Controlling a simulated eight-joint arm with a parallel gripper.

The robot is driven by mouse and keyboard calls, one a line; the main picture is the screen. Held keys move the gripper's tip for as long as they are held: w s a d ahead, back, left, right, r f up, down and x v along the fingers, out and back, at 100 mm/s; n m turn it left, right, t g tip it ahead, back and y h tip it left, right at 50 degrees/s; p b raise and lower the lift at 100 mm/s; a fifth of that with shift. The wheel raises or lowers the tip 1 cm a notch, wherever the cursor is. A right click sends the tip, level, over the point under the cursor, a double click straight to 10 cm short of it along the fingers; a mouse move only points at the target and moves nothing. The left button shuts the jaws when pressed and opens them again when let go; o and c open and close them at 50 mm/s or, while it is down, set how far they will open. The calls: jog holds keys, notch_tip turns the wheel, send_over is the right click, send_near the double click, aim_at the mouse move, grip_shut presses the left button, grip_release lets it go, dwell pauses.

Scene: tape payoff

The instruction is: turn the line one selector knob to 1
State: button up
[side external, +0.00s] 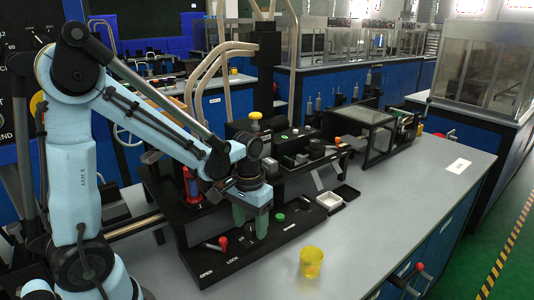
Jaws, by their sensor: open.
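My gripper (251,228) hangs over the black sloped panel (262,246) in the side view, with its two green fingers pointing down and apart. I see nothing held between them. A red ball-topped handle (222,241) stands on the panel to the left of the fingers, near the words OPEN and LOCK. A round green button (280,217) is just right of the fingers. I cannot make out which part is the line one selector knob. It may be hidden by the fingers, and no position mark 1 is readable. I cannot tell whether the fingers touch anything.
A yellow cup (311,262) stands on the grey bench (365,240) in front of the panel. Behind are a black raised station (285,140) and a clear-sided box (364,133). The bench's right side is mostly free.

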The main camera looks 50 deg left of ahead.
aim_at(250, 230)
notch_tip(250, 230, up, 12)
dwell(0.6)
jog(key=s+d+f+m+t, duration=0.2)
jog(key=s+d+m+t, duration=0.1)
jog(key=d+t, duration=0.2)
jog(key=shift+s+f+t, duration=0.3)
jog(key=shift+t, duration=0.7)
dwell(0.6)
